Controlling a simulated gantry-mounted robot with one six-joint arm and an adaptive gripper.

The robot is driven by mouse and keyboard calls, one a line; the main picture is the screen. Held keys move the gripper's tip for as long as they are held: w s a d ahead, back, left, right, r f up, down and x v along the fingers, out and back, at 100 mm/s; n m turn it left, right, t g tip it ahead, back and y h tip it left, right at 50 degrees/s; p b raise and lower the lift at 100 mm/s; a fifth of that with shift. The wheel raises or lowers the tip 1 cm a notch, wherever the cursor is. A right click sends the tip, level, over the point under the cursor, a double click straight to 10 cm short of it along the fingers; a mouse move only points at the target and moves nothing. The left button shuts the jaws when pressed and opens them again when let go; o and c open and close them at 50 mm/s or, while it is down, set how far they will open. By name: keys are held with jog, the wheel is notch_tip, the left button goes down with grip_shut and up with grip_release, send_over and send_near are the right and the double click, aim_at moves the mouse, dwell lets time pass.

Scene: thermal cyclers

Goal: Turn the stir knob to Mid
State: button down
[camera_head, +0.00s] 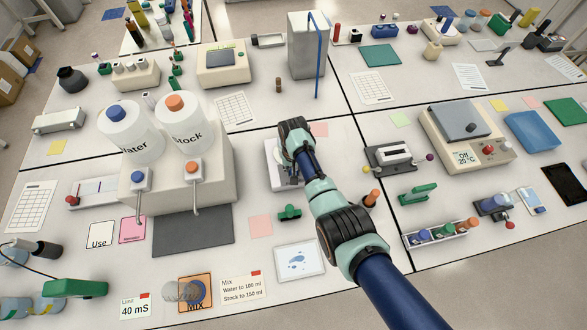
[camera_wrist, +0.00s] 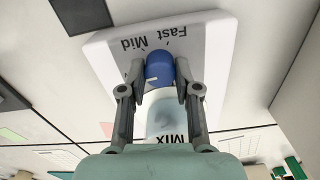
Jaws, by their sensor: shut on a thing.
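The stir knob (camera_wrist: 159,68) is a blue cylinder on the white stirrer (camera_wrist: 207,45), in the wrist view. Black words Fast and Mid, upside down in this view, are printed beside the knob. My gripper (camera_wrist: 160,72) is shut on the knob, with one grey finger on each side. I cannot tell clearly which mark the knob points at. A pale translucent vessel (camera_wrist: 165,118) marked Mix shows between the fingers. In the head view the stirrer (camera_head: 272,168) is mostly hidden by my arm, and the knob and fingertips are hidden.
The dispenser block (camera_head: 219,170) with the Water and Stock bottles stands left of the stirrer. A green clip-like object (camera_head: 290,213) and a white tray with blue spots (camera_head: 299,262) lie nearer the front. A small press-like device (camera_head: 391,158) stands to the right.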

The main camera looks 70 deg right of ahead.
jog(key=m, duration=0.5)
jog(key=shift+m, duration=0.3)
jog(key=m, duration=0.5)
jog(key=shift+p, duration=0.3)
jog(key=shift+m, duration=0.4)
jog(key=c, duration=0.8)
grip_release()
notch_tip(320, 180, up, 12)
jog(key=shift+r, duration=0.1)
